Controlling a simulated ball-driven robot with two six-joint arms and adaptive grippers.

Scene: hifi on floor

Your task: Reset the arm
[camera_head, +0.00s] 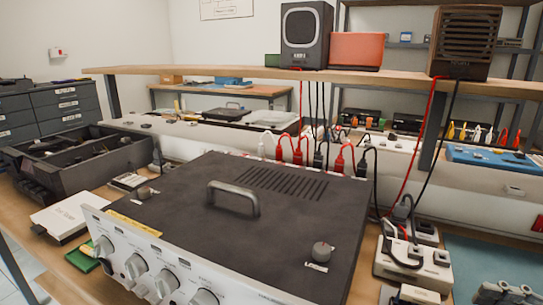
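A large hi-fi amplifier (270,215) fills the middle foreground, with a dark top, a handle (234,198), vent slots and a silver front with several knobs. Red, white and black plugs (298,152) stand along its back edge. A grey metallic part (506,293) is cut off by the bottom right edge; I cannot tell what it is.
An open dark tray box (85,165) and a white box (70,212) lie left. A wooden shelf (400,81) carries two speakers (306,35) (465,40) and an orange box (356,50). Power strips (412,262) and cables crowd the right. A teal mat (490,258) has some free room.

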